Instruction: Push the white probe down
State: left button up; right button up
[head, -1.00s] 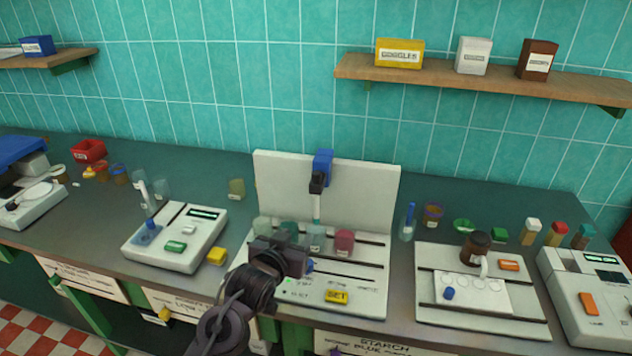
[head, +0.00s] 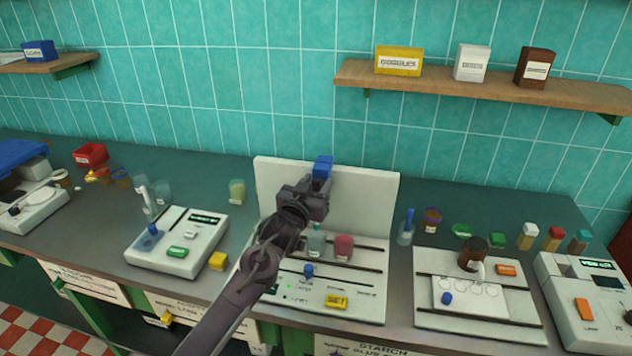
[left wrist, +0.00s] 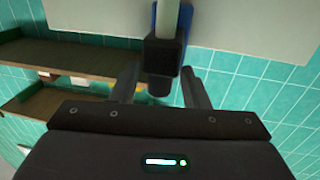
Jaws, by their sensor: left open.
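The white probe (left wrist: 168,18) shows in the left wrist view as a pale rod running from a black holder (left wrist: 163,62), with a blue part (left wrist: 184,22) behind it. In the head view my left gripper (head: 316,190) covers the probe; only the blue block (head: 323,166) above shows, against the white upright panel (head: 365,195). My left gripper is open. In the left wrist view its fingers (left wrist: 160,72) stand on either side of the black holder's end, with gaps showing. Whether they touch it is hard to tell. My right gripper is not in view.
On the white base under the panel stand a pink jar (head: 343,246) and a grey-green jar (head: 316,243), with a blue knob (head: 308,270) and a yellow button (head: 337,301) in front. A white device (head: 178,243) is left, a white tray (head: 478,310) right.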

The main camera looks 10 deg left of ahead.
pick_arm(q)
grip_shut()
dwell(0.3)
jog(key=shift+f, duration=0.1)
notch_tip(320, 180, down, 8)
jog(key=b, duration=0.5)
jog(key=shift+r, duration=0.2)
grip_release()
jog(key=shift+s, duration=0.1)
